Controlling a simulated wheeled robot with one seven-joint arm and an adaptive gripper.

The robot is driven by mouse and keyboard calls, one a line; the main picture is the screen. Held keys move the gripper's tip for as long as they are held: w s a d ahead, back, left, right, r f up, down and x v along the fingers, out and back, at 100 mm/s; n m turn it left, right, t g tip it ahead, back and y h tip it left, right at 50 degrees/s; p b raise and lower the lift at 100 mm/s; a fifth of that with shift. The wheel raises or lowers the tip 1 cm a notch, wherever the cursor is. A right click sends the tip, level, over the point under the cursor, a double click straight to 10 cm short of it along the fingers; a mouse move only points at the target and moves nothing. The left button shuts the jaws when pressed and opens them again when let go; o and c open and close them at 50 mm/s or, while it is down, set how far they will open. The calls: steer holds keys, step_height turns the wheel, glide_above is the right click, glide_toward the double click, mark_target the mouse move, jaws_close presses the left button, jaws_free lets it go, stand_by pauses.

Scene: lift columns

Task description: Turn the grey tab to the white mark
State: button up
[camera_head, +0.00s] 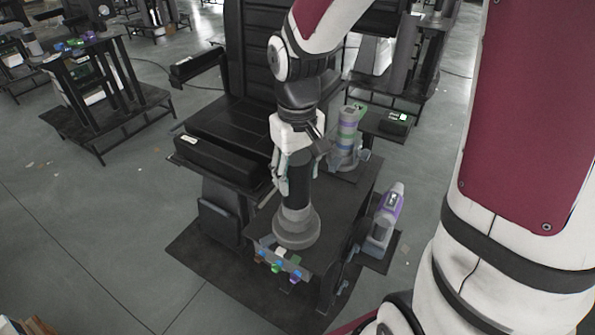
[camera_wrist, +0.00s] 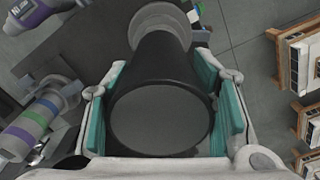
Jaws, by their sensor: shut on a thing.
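A black upright cylinder (camera_head: 299,187) stands on a round grey base (camera_head: 296,228) on the dark table. My gripper (camera_head: 297,168) is around the upper part of the cylinder. In the wrist view, its teal-padded fingers press on both sides of the black cylinder (camera_wrist: 160,115), whose flat end faces the camera. The grey base (camera_wrist: 160,22) shows beyond it. A small white mark (camera_head: 281,252) is at the table's front edge, beside several coloured tabs. I cannot pick out a separate grey tab for certain; it may be hidden or part of the base.
A banded grey, green and purple column (camera_head: 347,138) stands behind the cylinder. A grey and purple device (camera_head: 385,220) stands to the right, below the table top. A long black padded box (camera_head: 215,160) is at the left. Grey floor is open at the left.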

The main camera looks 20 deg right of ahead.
steer(key=shift+r+n, duration=0.1)
steer(key=shift+n, duration=0.2)
steer(key=shift+n+p, duration=1.15)
steer(key=shift+n, duration=0.05)
steer(key=shift+n+p, duration=0.85)
steer(key=shift+n, duration=0.45)
steer(key=shift+w, duration=0.1)
steer(key=o, duration=1.7)
steer(key=shift+d, duration=0.1)
